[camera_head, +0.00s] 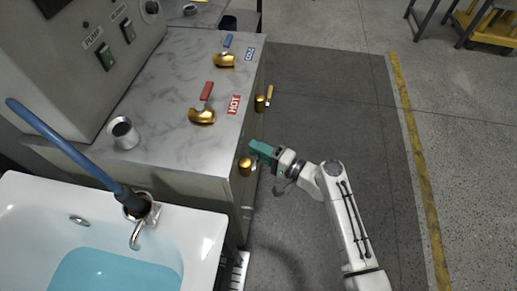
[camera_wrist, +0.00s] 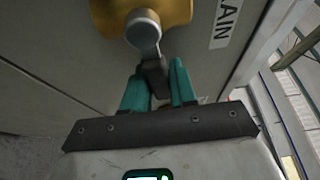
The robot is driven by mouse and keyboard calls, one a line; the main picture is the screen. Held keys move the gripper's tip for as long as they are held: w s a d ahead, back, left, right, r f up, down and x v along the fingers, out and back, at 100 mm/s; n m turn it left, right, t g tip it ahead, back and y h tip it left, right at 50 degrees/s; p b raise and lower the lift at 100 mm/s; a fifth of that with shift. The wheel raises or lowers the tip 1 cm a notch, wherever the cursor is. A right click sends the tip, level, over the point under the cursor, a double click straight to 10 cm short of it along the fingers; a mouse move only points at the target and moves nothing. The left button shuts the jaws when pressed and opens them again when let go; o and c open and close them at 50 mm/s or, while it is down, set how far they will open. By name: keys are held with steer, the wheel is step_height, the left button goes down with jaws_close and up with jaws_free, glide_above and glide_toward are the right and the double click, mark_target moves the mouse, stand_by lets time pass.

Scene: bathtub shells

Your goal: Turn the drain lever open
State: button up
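The drain valve is a brass body (camera_wrist: 172,12) with a grey round hub (camera_wrist: 143,30) at the top of the wrist view, beside a partly cut-off label ending in "AIN" (camera_wrist: 226,18). A short dark drain lever (camera_wrist: 155,77) hangs down from the hub. The teal fingers of my gripper (camera_wrist: 159,84) stand close on both sides of the lever and look shut on it; the exact contact is hard to see. In the head view my gripper (camera_head: 258,150) is at the cabinet's side, next to the brass drain valve (camera_head: 246,166), and covers the lever.
Another brass valve with a yellow lever (camera_head: 268,97) is on the same cabinet side. The red-handled HOT tap (camera_head: 204,100) and blue-handled COLD tap (camera_head: 225,54) stand on the cabinet top (camera_head: 165,95). A white tub (camera_head: 30,215) is at lower left.

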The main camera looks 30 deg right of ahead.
jaws_close()
